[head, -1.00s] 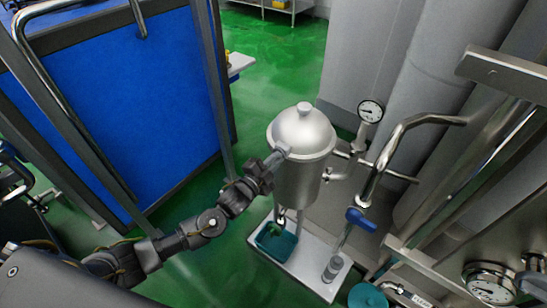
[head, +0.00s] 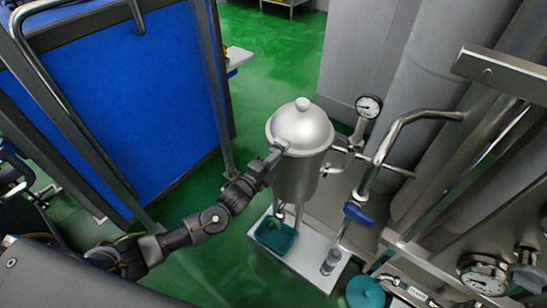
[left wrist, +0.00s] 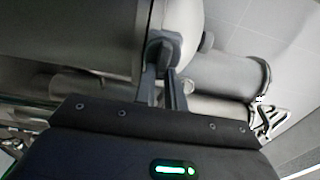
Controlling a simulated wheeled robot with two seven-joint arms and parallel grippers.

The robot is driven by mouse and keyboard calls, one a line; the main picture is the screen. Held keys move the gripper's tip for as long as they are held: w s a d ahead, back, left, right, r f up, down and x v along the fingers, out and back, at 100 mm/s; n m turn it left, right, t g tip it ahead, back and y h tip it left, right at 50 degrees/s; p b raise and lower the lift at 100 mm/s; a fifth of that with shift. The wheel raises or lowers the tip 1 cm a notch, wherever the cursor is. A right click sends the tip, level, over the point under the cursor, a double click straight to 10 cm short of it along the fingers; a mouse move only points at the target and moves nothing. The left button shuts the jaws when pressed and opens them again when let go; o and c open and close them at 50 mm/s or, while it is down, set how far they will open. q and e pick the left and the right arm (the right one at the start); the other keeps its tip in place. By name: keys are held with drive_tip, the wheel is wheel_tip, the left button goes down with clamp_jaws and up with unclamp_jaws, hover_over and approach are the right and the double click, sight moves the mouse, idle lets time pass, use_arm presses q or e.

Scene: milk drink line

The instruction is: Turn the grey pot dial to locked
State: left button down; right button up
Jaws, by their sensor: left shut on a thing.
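The steel pot (head: 296,178) with its domed lid (head: 303,127) stands upright in the middle of the head view. My left gripper (head: 277,151) reaches the pot's near left side, just under the lid rim. In the left wrist view the grey dial (left wrist: 163,48) sits between the fingertips of my left gripper (left wrist: 162,68), which is shut on it. In the head view the dial is hidden by the gripper, and I cannot read its locked mark or its exact angle. My right gripper is not in view.
A white stand (head: 300,260) carries a teal tray (head: 274,234) below the pot. A pressure gauge (head: 369,106), steel pipes and a blue valve handle (head: 357,213) are close on the right. A blue panel (head: 120,100) stands left. Green floor is open behind.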

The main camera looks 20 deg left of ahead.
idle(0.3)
use_arm(q)
drive_tip(key=c, duration=1.5)
unclamp_jaws()
drive_tip(key=shift+o, duration=0.2)
drive_tip(key=b+v, duration=0.1)
drive_tip(key=v, duration=1)
drive_tip(key=shift+d+f, duration=0.1)
